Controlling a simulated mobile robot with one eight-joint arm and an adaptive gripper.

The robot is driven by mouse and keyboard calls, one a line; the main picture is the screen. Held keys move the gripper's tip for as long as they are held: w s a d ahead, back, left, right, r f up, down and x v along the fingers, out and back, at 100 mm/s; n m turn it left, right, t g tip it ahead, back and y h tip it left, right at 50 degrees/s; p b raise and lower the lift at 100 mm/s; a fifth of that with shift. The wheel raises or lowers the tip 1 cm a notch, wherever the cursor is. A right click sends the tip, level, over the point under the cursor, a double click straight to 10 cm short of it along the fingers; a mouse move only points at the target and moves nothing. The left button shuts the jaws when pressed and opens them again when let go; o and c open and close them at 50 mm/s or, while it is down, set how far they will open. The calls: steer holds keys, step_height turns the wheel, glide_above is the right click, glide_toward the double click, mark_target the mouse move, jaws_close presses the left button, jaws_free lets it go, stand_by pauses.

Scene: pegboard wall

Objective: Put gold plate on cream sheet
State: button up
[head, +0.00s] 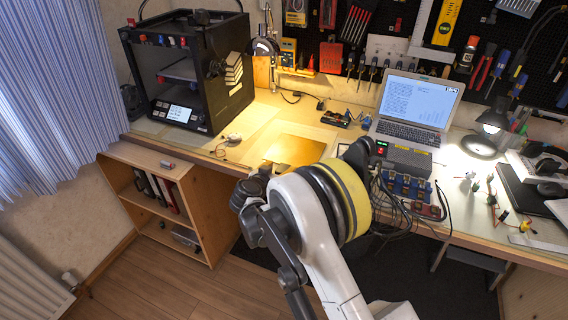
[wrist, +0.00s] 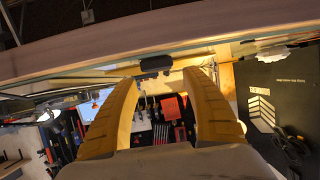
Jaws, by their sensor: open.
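The gold plate (head: 295,150) lies flat on the desk, left of the laptop, in the head view; my arm is in front of it, just below. A pale cream patch (head: 312,130) borders its far side; I cannot tell its outline clearly from the lit desk top. My gripper (wrist: 162,76) shows in the wrist view with its two yellow fingers spread and nothing held. It points across the desk edge towards the tool wall. The plate and the sheet are not discernible in the wrist view.
A black 3D printer (head: 190,75) stands at the back left. A laptop (head: 415,108) and a power box with cables (head: 405,155) stand to the right. A desk lamp (head: 264,47) is behind. A low shelf (head: 165,205) is below the desk's left end.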

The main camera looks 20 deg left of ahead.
steer(key=d+p+v, duration=0.1)
steer(key=p+v, duration=0.1)
steer(key=v, duration=0.6)
steer(key=w+d+r+g+h, duration=0.1)
steer(key=w+d+r+g, duration=0.2)
steer(key=d+r, duration=0.9)
steer(key=s+d+r+g, duration=0.1)
steer(key=s+d+r, duration=0.2)
steer(key=d, duration=0.5)
steer(key=s+d+r+g, duration=0.15)
steer(key=d+r, duration=0.25)
steer(key=d, duration=0.4)
steer(key=s+d+r, duration=0.3)
steer(key=s+d, duration=0.8)
steer(key=s, duration=0.1)
steer(key=s+d+f+y, duration=0.2)
steer(key=s+d, duration=0.3)
steer(key=s, duration=0.8)
steer(key=shift+n+g, duration=0.4)
steer(key=shift+g, duration=0.05)
steer(key=shift+d+f, duration=0.1)
steer(key=shift+f, duration=0.05)
